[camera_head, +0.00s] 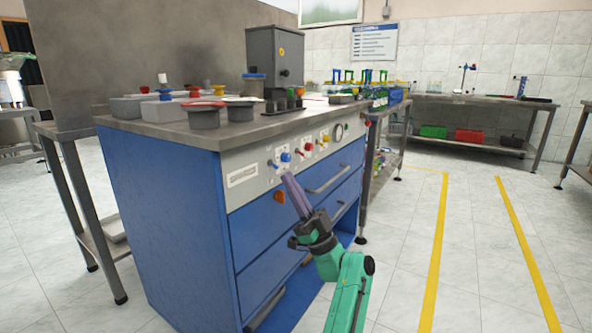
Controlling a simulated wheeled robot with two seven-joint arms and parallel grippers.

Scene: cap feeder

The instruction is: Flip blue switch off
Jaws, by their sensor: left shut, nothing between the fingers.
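The blue switch (286,157) is on the grey control panel (243,192) at the front of the blue cabinet. It is too small to tell which way it is set. My left gripper (289,180) reaches up from the bottom of the picture, its fingers together and empty. In the picture its tips are just below the blue switch; I cannot tell whether they touch the panel. My right gripper is not in view.
Red and yellow controls (307,145) and a round gauge (339,132) lie along the panel to the right. A drawer handle (327,180) sticks out beside the fingers. Lidded pots (204,118) stand on the cabinet top. The floor at right is clear.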

